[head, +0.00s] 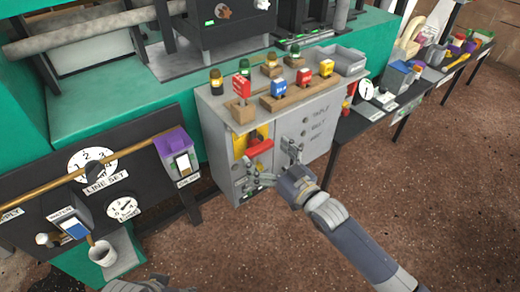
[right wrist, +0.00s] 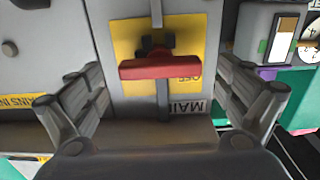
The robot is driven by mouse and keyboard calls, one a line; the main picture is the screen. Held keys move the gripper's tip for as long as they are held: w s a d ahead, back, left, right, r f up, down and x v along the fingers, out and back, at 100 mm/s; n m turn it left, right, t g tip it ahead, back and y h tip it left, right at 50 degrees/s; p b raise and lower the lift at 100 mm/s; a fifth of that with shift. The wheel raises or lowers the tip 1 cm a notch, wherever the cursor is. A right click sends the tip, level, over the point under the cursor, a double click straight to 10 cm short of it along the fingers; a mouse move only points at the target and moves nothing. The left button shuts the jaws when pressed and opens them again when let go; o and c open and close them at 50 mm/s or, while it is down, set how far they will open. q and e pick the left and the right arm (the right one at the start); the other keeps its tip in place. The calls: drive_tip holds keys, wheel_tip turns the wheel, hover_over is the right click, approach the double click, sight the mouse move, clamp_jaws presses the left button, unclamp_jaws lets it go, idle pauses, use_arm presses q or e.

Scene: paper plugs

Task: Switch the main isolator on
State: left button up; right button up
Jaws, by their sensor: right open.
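The main isolator is a red handle (head: 260,147) on a yellow plate (head: 237,141) at the left part of the grey cabinet's front. In the right wrist view the red handle (right wrist: 158,68) lies crosswise over the yellow plate (right wrist: 126,42), with "OFF" lettering and a "MAIN" label seen upside down. My right gripper (head: 273,167) is open in front of the cabinet. Its fingers stand wide to either side of the handle in the wrist view, with clear gaps. I cannot tell whether the handle is between the fingertips in depth.
The grey cabinet (head: 318,135) carries several coloured plugs and a grey tray (head: 337,59) on top. A dark panel with dials (head: 92,163) and a purple-topped box (head: 174,147) stands to the left. A dark bench (head: 365,122) stands right. Brown floor is clear at the right.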

sight(262, 150)
use_arm(q)
drive_tip(key=shift+s+r, duration=0.15)
drive_tip(key=shift+r, duration=0.1)
use_arm(e)
drive_tip(key=shift+x, duration=1.55)
drive_tip(key=c, duration=1.5)
use_arm(q)
drive_tip(key=shift+r, duration=0.1)
use_arm(e)
drive_tip(key=shift+c, duration=0.2)
use_arm(q)
drive_tip(key=shift+r, duration=0.2)
use_arm(e)
drive_tip(key=shift+r+m, duration=0.1)
drive_tip(key=shift+m, duration=0.3)
drive_tip(key=m+p, duration=0.2)
drive_tip(key=m, duration=0.1)
drive_tip(key=shift+d+m, duration=0.1)
drive_tip(key=shift+m, duration=0.3)
use_arm(q)
drive_tip(key=s+x, duration=0.1)
drive_tip(key=x, duration=0.8)
drive_tip(key=shift+f+g+p, duration=0.3)
drive_tip(key=shift+f+p, duration=0.05)
drive_tip(key=shift+f, duration=0.2)
use_arm(e)
drive_tip(key=shift+m, duration=1.1)
use_arm(q)
drive_tip(key=shift+s+d+f, duration=0.1)
drive_tip(key=shift+s+f, duration=0.05)
